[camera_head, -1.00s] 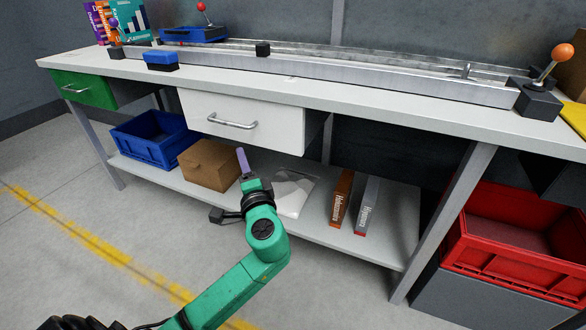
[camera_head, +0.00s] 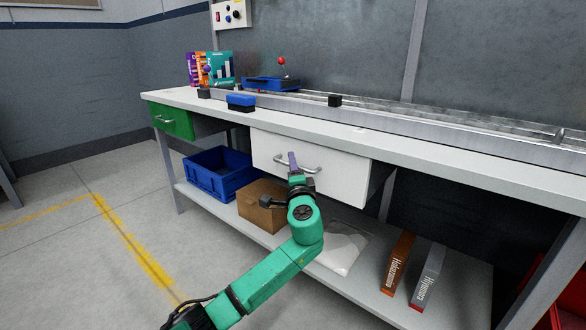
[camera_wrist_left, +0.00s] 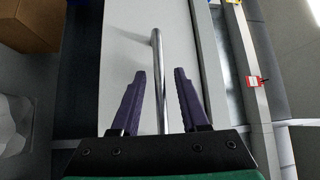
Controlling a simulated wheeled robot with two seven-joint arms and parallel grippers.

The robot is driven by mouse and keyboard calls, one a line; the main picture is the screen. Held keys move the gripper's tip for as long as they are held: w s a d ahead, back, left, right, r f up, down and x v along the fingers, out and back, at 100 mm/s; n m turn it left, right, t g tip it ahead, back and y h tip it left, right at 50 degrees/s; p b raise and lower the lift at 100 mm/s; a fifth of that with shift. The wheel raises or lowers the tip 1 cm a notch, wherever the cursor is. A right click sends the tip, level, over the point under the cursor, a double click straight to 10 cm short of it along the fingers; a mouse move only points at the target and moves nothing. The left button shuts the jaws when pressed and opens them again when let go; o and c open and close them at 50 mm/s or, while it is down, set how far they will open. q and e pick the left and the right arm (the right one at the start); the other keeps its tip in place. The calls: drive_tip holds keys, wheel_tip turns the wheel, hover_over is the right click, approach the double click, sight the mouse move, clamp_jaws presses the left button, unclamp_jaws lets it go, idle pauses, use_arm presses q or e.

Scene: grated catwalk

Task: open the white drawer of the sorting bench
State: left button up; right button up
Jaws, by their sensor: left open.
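The white drawer (camera_head: 345,178) hangs under the worktop of the sorting bench (camera_head: 420,142), its front looking flush with its housing. Its silver bar handle (camera_head: 312,170) runs across the front. My left gripper (camera_head: 294,160) is open at the left part of the handle. In the left wrist view the white drawer front (camera_wrist_left: 125,50) lies behind the two purple fingers (camera_wrist_left: 160,75), and the handle (camera_wrist_left: 157,60) runs lengthwise between them in the picture. I cannot tell whether the fingers touch it. My right gripper is not in view.
A green drawer (camera_head: 172,121) is at the bench's left end. The lower shelf holds a blue crate (camera_head: 212,178), a cardboard box (camera_head: 258,212) and two upright books (camera_head: 398,262). A rail (camera_head: 400,124) and a blue tray (camera_head: 270,84) are on top. Floor at left is clear.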

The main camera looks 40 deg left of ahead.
use_arm(q)
clamp_jaws()
drive_tip(key=shift+f, duration=0.1)
idle(1.2)
